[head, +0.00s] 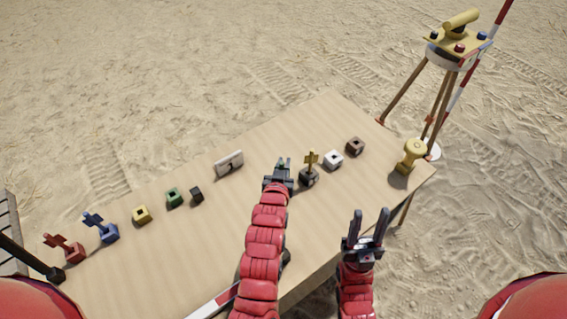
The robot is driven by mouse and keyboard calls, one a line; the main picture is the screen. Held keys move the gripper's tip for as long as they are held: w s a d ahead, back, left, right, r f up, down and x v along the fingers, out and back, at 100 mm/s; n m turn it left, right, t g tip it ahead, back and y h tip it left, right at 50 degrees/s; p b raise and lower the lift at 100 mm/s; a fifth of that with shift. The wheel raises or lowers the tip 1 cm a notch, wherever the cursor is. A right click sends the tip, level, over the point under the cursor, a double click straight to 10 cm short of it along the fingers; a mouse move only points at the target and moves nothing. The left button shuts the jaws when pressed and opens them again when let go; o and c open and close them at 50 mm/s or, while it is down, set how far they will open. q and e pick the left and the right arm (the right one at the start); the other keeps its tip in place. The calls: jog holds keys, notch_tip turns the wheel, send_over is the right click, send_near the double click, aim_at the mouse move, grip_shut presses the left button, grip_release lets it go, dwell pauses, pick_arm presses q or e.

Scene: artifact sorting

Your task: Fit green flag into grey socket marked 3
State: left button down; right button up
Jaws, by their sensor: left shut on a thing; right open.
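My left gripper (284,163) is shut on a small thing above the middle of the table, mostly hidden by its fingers. It fits the green flag, which shows nowhere else, but its colour is not clear. A pale grey-white socket (333,160) stands on the table to the right of this gripper. Any number on it is too small to read, so I cannot tell if it is the one marked 3. My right gripper (368,226) is open and empty, with its fingers apart near the table's front right edge.
A brown socket (355,147) and yellow knobbed object (410,154) are farther right.

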pick_arm(q)
jog(key=shift+f+b, duration=0.75)
jog(key=shift+f, duration=0.45)
jog(key=c, duration=0.8)
grip_release()
jog(key=shift+s, duration=0.45)
jog(key=p+v, duration=0.2)
jog(key=v, duration=1.4)
jog(key=shift+s+a+r, duration=0.2)
jog(key=shift+r, duration=0.05)
